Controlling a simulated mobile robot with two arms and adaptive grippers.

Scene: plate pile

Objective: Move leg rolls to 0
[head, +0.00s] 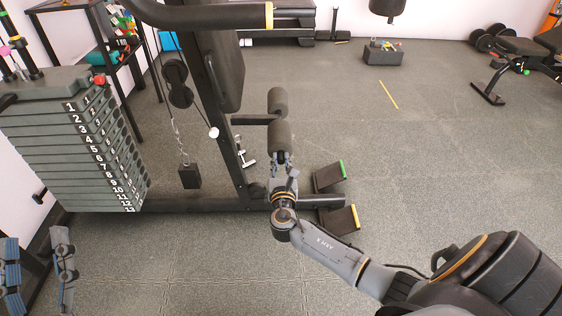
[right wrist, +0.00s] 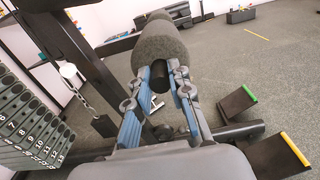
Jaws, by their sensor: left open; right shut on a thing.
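The leg rolls are two dark foam cylinders on the gym machine's upright. The near leg roll (head: 280,138) stands in the middle of the head view, and the far leg roll (head: 277,100) is just behind it. My right gripper (head: 281,160) is shut on the near end of the near roll. In the right wrist view the blue fingers of my right gripper (right wrist: 168,75) sit on both sides of the near leg roll's end (right wrist: 165,52). My left gripper (head: 38,245) is open and empty at the lower left, apart from the rolls.
A numbered weight stack (head: 85,150) stands at left. Two footplates with green and yellow edges (head: 330,177) lie right of my right gripper. A hanging black weight (head: 189,176) is left of the upright. A bench (head: 530,50) is at far right.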

